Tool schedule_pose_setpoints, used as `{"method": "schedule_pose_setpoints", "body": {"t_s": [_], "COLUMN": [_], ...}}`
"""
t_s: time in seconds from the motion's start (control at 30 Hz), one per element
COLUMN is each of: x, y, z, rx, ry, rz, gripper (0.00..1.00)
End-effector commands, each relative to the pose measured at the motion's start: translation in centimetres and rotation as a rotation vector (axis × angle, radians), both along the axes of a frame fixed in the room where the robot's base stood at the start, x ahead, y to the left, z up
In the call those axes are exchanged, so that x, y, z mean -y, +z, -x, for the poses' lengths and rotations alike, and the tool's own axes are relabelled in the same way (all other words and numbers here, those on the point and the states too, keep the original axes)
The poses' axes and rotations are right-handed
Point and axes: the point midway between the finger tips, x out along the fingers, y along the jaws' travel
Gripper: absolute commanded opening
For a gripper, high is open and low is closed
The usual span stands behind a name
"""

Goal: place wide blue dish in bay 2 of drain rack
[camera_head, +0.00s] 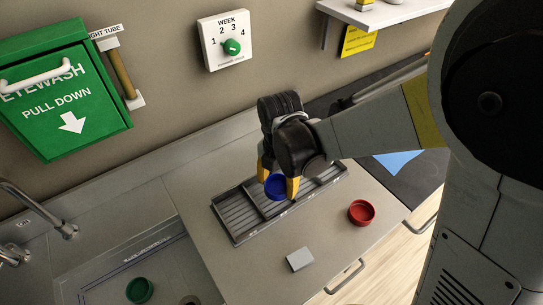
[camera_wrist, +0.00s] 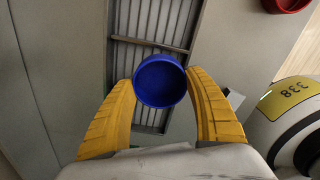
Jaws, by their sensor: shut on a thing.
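The wide blue dish (camera_head: 275,188) is held between the yellow fingers of my gripper (camera_head: 278,179). In the wrist view the dish (camera_wrist: 160,82) shows its open round inside, with a finger of my gripper (camera_wrist: 160,90) on each side. The grey drain rack (camera_head: 238,212) lies on the steel counter, with slats and cross dividers. My gripper and the dish are over its middle in the head view, hiding part of it. The rack (camera_wrist: 150,43) also shows behind the dish in the wrist view. I cannot read any bay numbers.
A red dish (camera_head: 361,213) stands on the counter right of the rack, and a grey block (camera_head: 300,259) in front. A green dish (camera_head: 140,290) is in the sink area (camera_head: 165,268) at lower left. A tap (camera_head: 40,208) stands at left. A green eyewash box (camera_head: 65,95) juts from the wall.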

Motion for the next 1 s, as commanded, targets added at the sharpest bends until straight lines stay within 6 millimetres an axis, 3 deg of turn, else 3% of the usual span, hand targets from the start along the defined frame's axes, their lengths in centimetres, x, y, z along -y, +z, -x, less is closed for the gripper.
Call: {"method": "schedule_pose_setpoints", "body": {"t_s": [0.2, 0.33, 0.53, 0.93, 0.97, 1.0], "x": [-2.3, -2.4, -2.4, -2.4, -2.4, -2.4], "y": [-1.6, -2.5, -5.5, -6.1, -6.0, -5.9], "z": [-1.2, -1.3, -1.2, -1.2, -1.2, -1.2], "rx": [0.0, 0.0, 0.0, 0.0, 0.0, 0.0], "ry": [0.0, 0.0, 0.0, 0.0, 0.0, 0.0], "rz": [0.0, 0.0, 0.0, 0.0, 0.0, 0.0], "gripper": [0.45, 0.45, 0.45, 0.45, 0.68, 0.71]}}
